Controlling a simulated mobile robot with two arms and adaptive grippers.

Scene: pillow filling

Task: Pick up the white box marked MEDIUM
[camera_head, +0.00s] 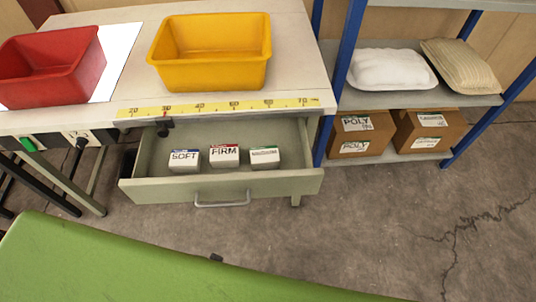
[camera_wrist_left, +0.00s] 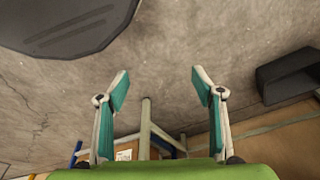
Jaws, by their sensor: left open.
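Three small white boxes lie in the open drawer (camera_head: 170,192) in the head view. The left one reads SOFT (camera_head: 185,158) and the middle one reads FIRM (camera_head: 224,154). The right one, with a green top edge (camera_head: 264,156), has lettering too small to read surely; it may be the MEDIUM box. My left gripper (camera_wrist_left: 160,82) shows only in the left wrist view. Its two teal-padded fingers are spread wide, with nothing between them. No white box shows in that view. My right gripper is in neither view.
A red bin (camera_head: 50,68) and a yellow bin (camera_head: 208,75) stand on the worktable above the drawer. A yellow ruler strip (camera_head: 217,107) runs along its front edge. The blue-posted shelf at right holds two pillows (camera_head: 390,69) and cartons (camera_head: 362,133).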

